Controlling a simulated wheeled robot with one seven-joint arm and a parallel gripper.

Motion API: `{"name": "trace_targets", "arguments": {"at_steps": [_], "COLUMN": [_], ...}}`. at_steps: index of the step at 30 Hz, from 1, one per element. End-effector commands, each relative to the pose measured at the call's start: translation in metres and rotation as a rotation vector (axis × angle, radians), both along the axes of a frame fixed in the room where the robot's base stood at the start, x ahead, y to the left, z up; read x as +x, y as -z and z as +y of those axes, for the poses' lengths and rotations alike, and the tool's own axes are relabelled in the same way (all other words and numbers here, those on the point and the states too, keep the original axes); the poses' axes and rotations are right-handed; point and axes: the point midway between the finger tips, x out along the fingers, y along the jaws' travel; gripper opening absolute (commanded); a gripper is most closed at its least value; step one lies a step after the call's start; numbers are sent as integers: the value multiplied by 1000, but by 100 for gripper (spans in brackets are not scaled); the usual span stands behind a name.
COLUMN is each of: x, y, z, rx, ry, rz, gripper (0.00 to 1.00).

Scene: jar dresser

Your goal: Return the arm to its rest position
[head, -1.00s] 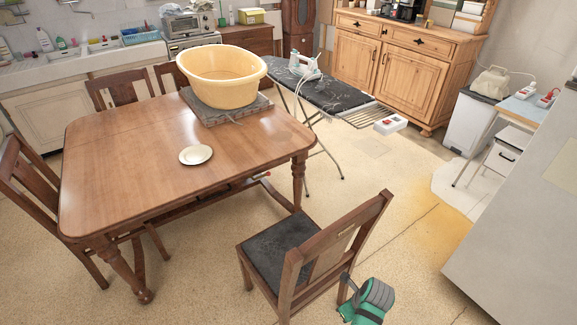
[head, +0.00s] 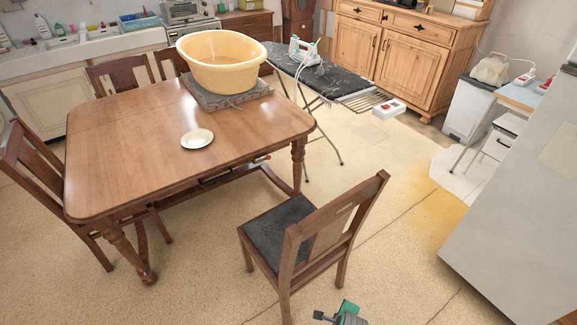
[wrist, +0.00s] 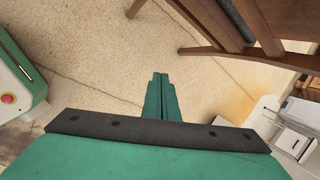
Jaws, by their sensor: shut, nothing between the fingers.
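My gripper (wrist: 160,78) shows in the wrist view with its two green fingers together and nothing between them. It points over the bare beige floor (wrist: 110,60). In the head view only a small green and dark part of my arm shows at the bottom edge, in front of the near chair (head: 318,222). My fingers are hidden or cannot be told apart there. In the wrist view the wooden chair (wrist: 215,22) is at the upper right, apart from the fingers. Part of my own green base shows at the left of that view.
A wooden table (head: 130,150) holds a white plate (head: 197,138) and a yellow basin (head: 222,62) on a grey slab. An ironing board (head: 325,85) stands behind it. A large grey surface (head: 510,220) is on the right. Floor between chair and grey surface is clear.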

Motion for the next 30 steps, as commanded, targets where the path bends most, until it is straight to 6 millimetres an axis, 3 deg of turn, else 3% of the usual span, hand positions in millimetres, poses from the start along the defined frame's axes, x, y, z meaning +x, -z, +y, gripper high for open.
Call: {"name": "trace_targets", "arguments": {"at_steps": [1, 7, 14, 23, 30], "x": [-15, -56, -103, -163, -208], "y": [6, 4, -21, -86, -162], "z": [6, 27, 57, 100, 132], "rx": [-48, -265, -522, -880, -1191], "ry": [-62, -328, -624, -972, -1191], "rz": [-17, -115, -221, -354, -447], "gripper": [0, 0, 0, 0, 0]}}
